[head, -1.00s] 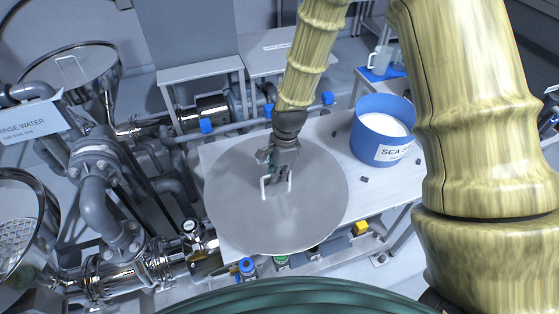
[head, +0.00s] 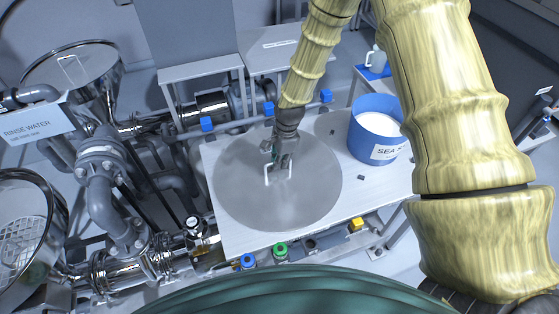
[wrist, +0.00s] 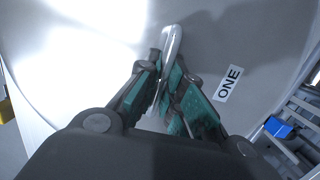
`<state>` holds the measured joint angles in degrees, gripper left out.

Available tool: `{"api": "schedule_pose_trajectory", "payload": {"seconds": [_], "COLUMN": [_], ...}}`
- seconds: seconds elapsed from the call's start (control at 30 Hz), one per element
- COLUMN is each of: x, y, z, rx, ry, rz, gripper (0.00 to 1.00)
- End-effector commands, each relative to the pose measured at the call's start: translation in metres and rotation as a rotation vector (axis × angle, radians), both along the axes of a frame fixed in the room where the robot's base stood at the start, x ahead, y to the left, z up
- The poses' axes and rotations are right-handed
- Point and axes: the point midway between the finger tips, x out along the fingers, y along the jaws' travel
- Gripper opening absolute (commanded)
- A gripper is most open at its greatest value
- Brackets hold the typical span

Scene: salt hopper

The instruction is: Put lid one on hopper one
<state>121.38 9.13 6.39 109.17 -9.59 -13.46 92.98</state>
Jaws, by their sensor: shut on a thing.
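Lid one is a large round grey metal disc (head: 240,195) with a white loop handle, over the pale bench. The wrist view shows its label "ONE" (wrist: 228,84). My gripper (head: 280,165) is shut on the handle (wrist: 171,45) from above, its green-padded fingers on either side of the bar. The lid looks roughly level; I cannot tell whether it touches the bench. An open hopper with a mesh grate (head: 22,240) stands at the lower left. Another hopper (head: 72,72) at the upper left has a round lid with a handle. I see no number on either hopper.
A blue tub (head: 365,142) of white salt stands on the bench (head: 240,240), right of the lid. Pipes and valves (head: 105,200) fill the space between bench and hoppers. Blue, green and yellow fittings (head: 280,249) line the bench's front edge. A rinse water sign (head: 38,120) is at left.

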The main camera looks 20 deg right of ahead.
Motion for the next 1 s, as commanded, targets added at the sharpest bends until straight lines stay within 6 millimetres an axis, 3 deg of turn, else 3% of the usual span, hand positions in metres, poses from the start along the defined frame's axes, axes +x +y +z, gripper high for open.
{"api": "schedule_pose_trajectory", "payload": {"seconds": [0.53, 0.6, 0.67, 1.0], "x": [0.0006, 0.0001, 0.0000, 0.0001], "y": [0.0002, 0.0000, 0.0000, 0.0000], "z": [-0.0082, -0.0085, -0.0085, -0.0070], "rx": [0.000, 0.000, 0.000, 0.000], "ry": [-0.001, 0.000, 0.000, -0.001], "rz": [0.000, -0.001, -0.001, -0.001], "gripper": [0.00, 0.18, 0.29, 0.31]}}
